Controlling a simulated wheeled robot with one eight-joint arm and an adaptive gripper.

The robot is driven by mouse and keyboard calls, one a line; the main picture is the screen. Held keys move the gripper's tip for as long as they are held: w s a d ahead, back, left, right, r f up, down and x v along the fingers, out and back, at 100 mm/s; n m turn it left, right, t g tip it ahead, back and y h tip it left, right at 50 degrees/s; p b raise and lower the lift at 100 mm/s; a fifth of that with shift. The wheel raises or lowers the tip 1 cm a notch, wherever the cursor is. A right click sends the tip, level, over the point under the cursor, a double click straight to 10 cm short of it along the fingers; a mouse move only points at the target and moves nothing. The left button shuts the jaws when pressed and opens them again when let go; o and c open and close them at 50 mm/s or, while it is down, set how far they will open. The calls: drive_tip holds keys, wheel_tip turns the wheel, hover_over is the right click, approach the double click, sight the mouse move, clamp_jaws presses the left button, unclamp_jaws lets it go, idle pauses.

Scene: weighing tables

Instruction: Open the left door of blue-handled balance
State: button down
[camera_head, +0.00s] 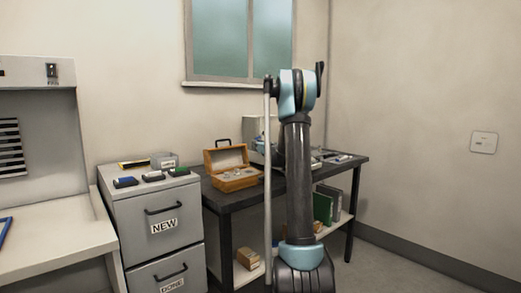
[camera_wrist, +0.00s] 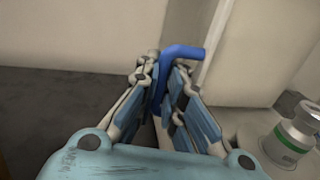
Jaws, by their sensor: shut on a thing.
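The blue handle (camera_wrist: 184,52) shows in the wrist view, just above the middle. My gripper (camera_wrist: 166,82) is shut on the handle, with a finger on each side of its upright part. The bent top of the handle stands out above the fingers to the right. A pale panel of the balance (camera_wrist: 258,50) is behind the handle. In the head view my arm hides most of the balance (camera_head: 249,130); only a pale part shows to the left of the arm.
A metal weight-like cylinder with a green band (camera_wrist: 291,141) stands right of my gripper. An open wooden box (camera_head: 233,182) sits on the dark table (camera_head: 231,201). A grey drawer cabinet (camera_head: 155,245) stands left of it. The wall is behind.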

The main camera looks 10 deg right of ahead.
drive_tip(key=shift+w+a, duration=0.25)
drive_tip(key=shift+w, duration=0.2)
drive_tip(key=c, duration=2)
unclamp_jaws()
drive_tip(key=shift+o, duration=0.2)
drive_tip(key=v, duration=1.2)
